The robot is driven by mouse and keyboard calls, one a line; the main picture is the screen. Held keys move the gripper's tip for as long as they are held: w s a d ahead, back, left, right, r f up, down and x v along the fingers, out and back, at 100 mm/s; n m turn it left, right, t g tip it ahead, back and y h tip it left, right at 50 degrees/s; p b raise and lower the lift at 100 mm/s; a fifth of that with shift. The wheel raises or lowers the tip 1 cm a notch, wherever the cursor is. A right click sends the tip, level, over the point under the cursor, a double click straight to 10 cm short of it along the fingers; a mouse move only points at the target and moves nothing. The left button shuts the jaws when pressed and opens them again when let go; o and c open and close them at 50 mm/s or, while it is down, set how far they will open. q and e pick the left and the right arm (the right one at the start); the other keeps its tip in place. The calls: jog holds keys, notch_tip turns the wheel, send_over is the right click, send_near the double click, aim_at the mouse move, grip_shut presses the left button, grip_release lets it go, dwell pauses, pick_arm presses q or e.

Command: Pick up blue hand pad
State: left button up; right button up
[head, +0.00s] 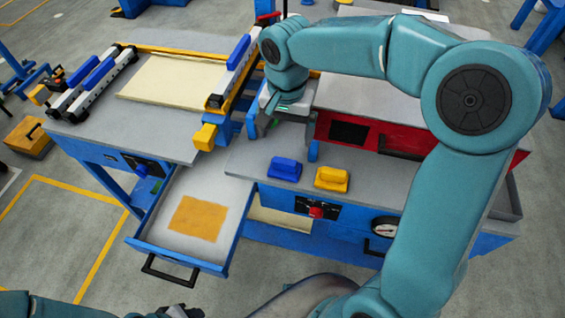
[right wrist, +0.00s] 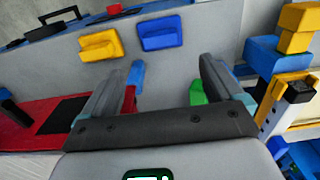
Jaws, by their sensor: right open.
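The blue hand pad (head: 285,169) lies on the grey bench top, left of a similar yellow pad (head: 331,179). In the right wrist view the blue pad (right wrist: 161,33) lies beyond the open fingers, to the right of the yellow pad (right wrist: 100,45). My right gripper (head: 283,128) is open and empty above the bench, farther back than the blue pad and apart from it. In the right wrist view its two fingers (right wrist: 165,68) stand wide apart.
A blue and yellow rail unit (head: 232,85) stands left of my right gripper. A red panel (head: 372,135) stands behind the pads at right. An open drawer (head: 160,232) with an orange sheet juts out at front left. The bench around the pads is mostly clear.

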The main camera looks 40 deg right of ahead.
send_over(285, 161)
jog(key=f, duration=0.5)
jog(key=shift+s+f, duration=0.3)
jog(key=shift+s, duration=0.1)
jog(key=shift+w+f, duration=0.15)
jog(key=shift+f, duration=0.15)
notch_tip(285, 161, down, 5)
jog(key=shift+w+r, duration=0.1)
jog(key=shift+r, duration=0.05)
jog(key=shift+w+f, duration=0.2)
jog(key=c, duration=0.7)
